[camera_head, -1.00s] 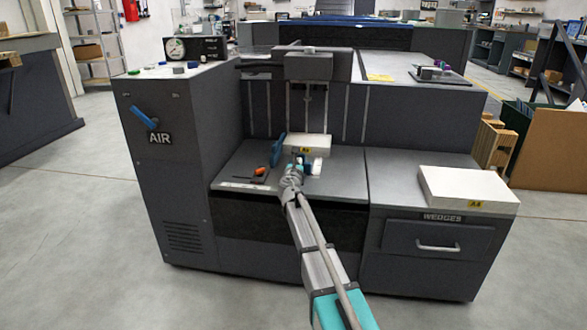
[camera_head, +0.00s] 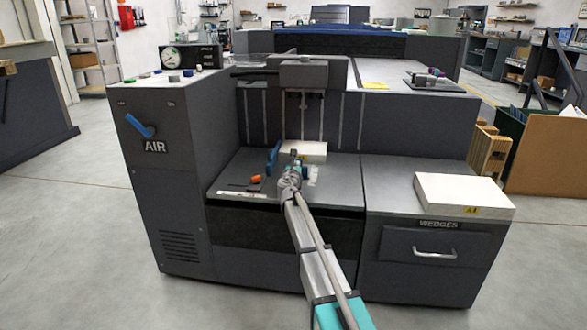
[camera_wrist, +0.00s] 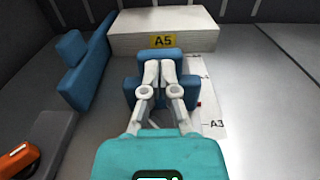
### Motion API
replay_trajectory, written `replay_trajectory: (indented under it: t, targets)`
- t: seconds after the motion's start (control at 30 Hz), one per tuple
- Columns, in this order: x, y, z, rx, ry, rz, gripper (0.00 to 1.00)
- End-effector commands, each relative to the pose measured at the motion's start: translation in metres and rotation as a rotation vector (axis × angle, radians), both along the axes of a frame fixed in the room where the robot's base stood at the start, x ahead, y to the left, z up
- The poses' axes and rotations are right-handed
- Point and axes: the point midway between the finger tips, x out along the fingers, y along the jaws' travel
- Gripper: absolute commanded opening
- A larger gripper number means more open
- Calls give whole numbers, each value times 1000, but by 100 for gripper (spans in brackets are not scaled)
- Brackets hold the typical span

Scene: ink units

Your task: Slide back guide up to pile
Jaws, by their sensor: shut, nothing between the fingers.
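The pile (camera_wrist: 165,25) is a white paper stack with a yellow A5 label; it also shows in the head view (camera_head: 314,148). The back guide (camera_wrist: 130,91) is a blue block in front of the pile. Its far edge is close to the pile's front face; I cannot tell whether they touch. My gripper (camera_wrist: 160,68) is shut and empty, its fingertips over the guide and partly hiding it. In the head view my gripper (camera_head: 295,156) is at the pile's near side, and the guide is mostly hidden behind it.
A tall blue side guide (camera_wrist: 86,68) stands left of the pile. An orange piece (camera_wrist: 17,159) sits on a dark block at the lower left. A marked scale strip (camera_wrist: 208,100) lies right of the guide. Another paper stack (camera_head: 463,193) lies on the right-hand cabinet. The deck right of the strip is clear.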

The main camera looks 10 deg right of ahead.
Motion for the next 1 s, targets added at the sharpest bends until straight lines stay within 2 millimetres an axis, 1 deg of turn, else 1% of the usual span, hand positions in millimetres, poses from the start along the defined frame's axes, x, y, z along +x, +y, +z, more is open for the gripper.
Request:
replay_trajectory:
  t: [0.03,0.3,0.4,0.5,0.6,0.7,1.0]
  targets:
    - [15,-4,0,0,0,-2,0]
    - [75,-23,0,0,0,-2,0]
    - [95,-29,0,0,0,-1,0]
    - [110,-34,0,0,0,-1,0]
    - [119,-38,0,0,0,-1,0]
    - [124,-40,0,0,0,-1,0]
    - [129,-43,1,-1,-1,-2,0]
